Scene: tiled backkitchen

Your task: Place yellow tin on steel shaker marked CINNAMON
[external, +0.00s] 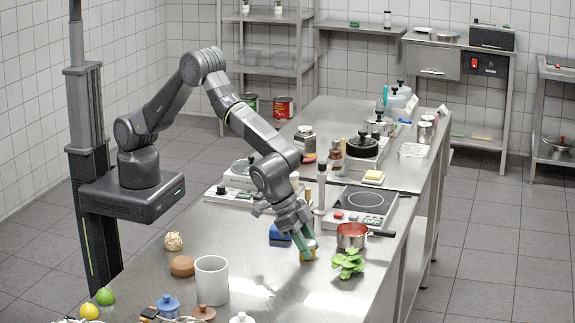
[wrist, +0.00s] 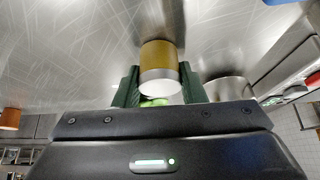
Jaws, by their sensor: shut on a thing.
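The yellow tin (wrist: 162,58) sits between the green fingers of my gripper (wrist: 158,88) in the wrist view, its pale end facing the camera. In the external view my gripper (external: 305,246) points down at the front counter, shut on the yellow tin (external: 309,252), which is partly hidden by a finger. I cannot tell whether the tin touches the counter. No CINNAMON marking is legible. A small steel cylinder (external: 425,132) at the far right of the back counter may be the shaker, but I cannot confirm it.
A red pan (external: 352,235) and green leaves (external: 348,263) lie close right of my gripper. A blue object (external: 280,234) is close left. A white mug (external: 212,280) stands front left. A hot plate (external: 366,199) and bottles stand behind. The counter (external: 300,290) in front is clear.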

